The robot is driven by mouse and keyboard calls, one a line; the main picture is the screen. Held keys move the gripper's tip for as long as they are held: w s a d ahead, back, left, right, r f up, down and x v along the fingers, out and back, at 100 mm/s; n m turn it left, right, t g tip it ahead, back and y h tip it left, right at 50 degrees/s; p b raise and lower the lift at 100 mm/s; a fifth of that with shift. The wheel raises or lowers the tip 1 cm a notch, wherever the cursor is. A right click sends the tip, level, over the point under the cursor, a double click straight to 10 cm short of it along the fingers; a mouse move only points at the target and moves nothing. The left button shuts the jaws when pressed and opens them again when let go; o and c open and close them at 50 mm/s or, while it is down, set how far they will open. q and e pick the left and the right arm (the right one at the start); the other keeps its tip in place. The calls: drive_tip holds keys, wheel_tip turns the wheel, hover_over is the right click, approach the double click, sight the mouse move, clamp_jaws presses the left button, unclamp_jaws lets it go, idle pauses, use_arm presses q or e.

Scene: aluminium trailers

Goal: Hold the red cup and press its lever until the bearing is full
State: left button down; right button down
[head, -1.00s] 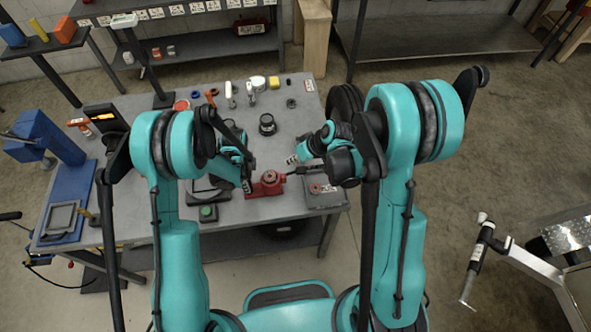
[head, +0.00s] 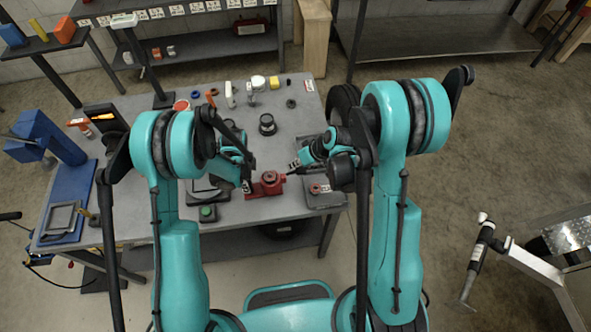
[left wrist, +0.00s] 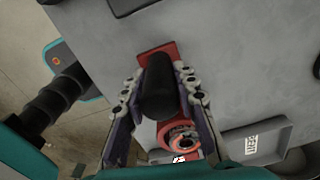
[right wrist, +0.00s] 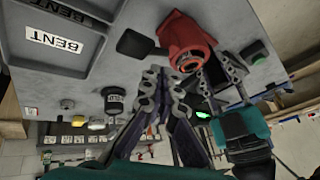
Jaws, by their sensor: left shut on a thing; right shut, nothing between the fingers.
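The red cup (head: 267,184) stands on the grey table near its front edge. It shows its round ringed opening in the left wrist view (left wrist: 181,138) and in the right wrist view (right wrist: 190,58). My left gripper (head: 247,186) is shut on the cup from the left. Its fingers lie on either side of a black cylindrical part (left wrist: 158,90). A dark lever (right wrist: 138,44) sticks out from the cup's other side. My right gripper (head: 294,165) is shut and empty, above and close to the lever; touching cannot be told. The bearing's fill cannot be made out.
A grey tray labelled BENT (right wrist: 50,40) lies right of the cup; a small reddish ring (head: 316,189) is there. A box with a green button (head: 208,212) is in front left. A black round pot (head: 267,124) and several small items stand farther back.

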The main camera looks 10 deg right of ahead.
sight(297, 171)
drive_tip(key=shift+f, duration=0.15)
idle(0.7)
drive_tip(key=shift+d+f, duration=0.1)
drive_tip(key=shift+f, duration=0.15)
drive_tip(key=shift+d+f, duration=0.2)
drive_tip(key=shift+f, duration=0.35)
drive_tip(key=shift+d+f, duration=0.15)
drive_tip(key=shift+f, duration=0.35)
idle(1.4)
drive_tip(key=shift+a+r, duration=0.2)
drive_tip(key=shift+r, duration=0.55)
drive_tip(key=shift+a+r, duration=0.2)
drive_tip(key=shift+r, duration=0.5)
drive_tip(key=shift+a+r, duration=0.25)
drive_tip(key=shift+r, duration=0.55)
drive_tip(key=shift+a+r, duration=0.25)
drive_tip(key=shift+r, duration=0.55)
drive_tip(key=shift+a+r, duration=0.25)
drive_tip(key=shift+r, duration=0.55)
